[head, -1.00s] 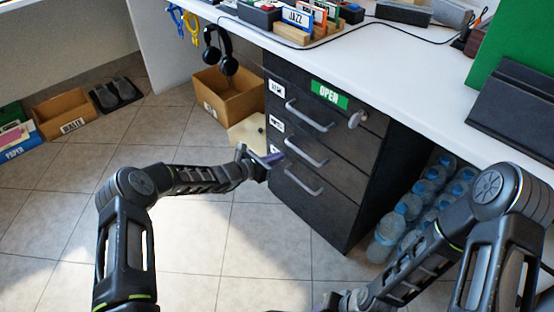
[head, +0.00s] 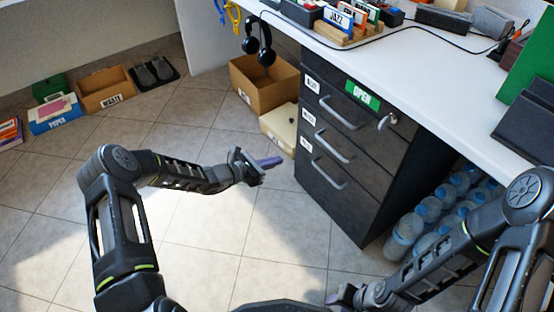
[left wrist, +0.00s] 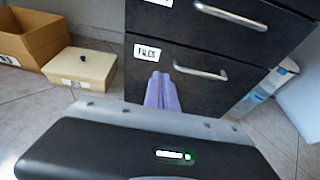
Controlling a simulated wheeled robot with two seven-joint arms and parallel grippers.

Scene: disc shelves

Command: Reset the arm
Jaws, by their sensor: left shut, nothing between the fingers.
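My left gripper (head: 270,163) is held out over the tiled floor, to the left of the black drawer cabinet (head: 335,205). Its purple fingers are shut with nothing between them, and they also show in the left wrist view (left wrist: 161,92) in front of a drawer front. My right gripper (head: 345,296) is low at the bottom edge of the head view, partly cut off, and its fingers are too unclear to judge. The cabinet has three drawers with silver handles, all closed, and a green OPEN label (head: 362,94).
Cardboard boxes (head: 262,88) and a beige box (head: 278,125) stand left of the cabinet. Several water bottles (head: 405,236) stand to its right. The white desk (head: 430,75) overhangs the cabinet. Headphones (head: 258,42) hang at the desk's edge.

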